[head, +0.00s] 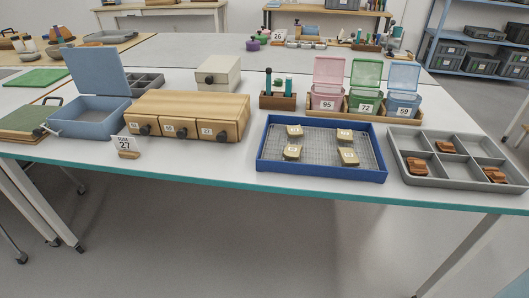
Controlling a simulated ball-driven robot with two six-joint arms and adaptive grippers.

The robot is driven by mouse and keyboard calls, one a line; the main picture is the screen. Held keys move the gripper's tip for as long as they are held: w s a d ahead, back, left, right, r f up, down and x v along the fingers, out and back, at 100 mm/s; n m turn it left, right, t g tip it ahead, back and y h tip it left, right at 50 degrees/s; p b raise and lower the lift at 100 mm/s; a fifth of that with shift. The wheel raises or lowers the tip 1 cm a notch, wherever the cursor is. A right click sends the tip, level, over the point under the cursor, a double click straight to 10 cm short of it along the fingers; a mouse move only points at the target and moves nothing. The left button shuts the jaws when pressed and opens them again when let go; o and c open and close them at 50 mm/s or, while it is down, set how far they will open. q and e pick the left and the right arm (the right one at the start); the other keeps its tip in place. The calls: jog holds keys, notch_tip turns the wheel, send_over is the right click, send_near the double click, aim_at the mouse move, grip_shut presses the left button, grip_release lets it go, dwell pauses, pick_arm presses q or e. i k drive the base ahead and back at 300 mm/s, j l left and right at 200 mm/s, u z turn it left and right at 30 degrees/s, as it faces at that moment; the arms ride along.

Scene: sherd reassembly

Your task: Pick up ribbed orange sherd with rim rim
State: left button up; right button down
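Three orange-brown sherds lie in a grey compartment tray (452,183) at the right end of the table. One sherd (417,168) is at the front left, one sherd (445,146) is toward the back, and one sherd (495,174) is at the front right. They look striped or ribbed, but they are too small to tell which has a rim. Neither of my grippers is in view.
Left of the grey tray is a blue tray (318,173) holding several beige tagged pieces. Behind stand pink, green and blue lidded bins (364,102). A wooden drawer unit (188,117) and an open blue box (91,118) are left. The table's front edge is mostly clear.

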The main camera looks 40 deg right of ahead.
aim_at(493, 174)
jog(key=z, duration=2.85)
jog(key=j+z, duration=0.9)
jog(key=k+j+z, duration=0.15)
jog(key=j+z, duration=0.15)
jog(key=z, duration=0.15)
